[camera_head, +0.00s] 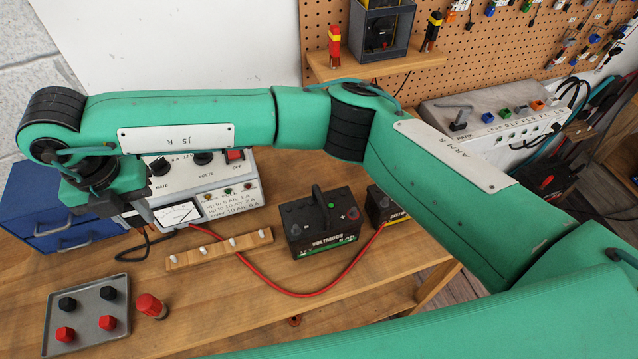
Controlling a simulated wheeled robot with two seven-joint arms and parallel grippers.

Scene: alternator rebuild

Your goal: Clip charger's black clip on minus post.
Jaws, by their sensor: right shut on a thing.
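My right gripper (146,217) is at the far left, in front of the charger (241,200), pointing down. It is shut on the charger's black clip, which is mostly hidden; a black lead (148,245) curves on the bench just below. A black battery (320,224) marked VOLTMOOR stands upright at centre, well right of the gripper. Which is minus cannot be read. My left gripper is not in view.
A red lead (313,294) loops across the bench towards a second battery (384,206). A wooden pegged strip (218,250) lies before the charger. Blue drawers (50,205) stand left.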

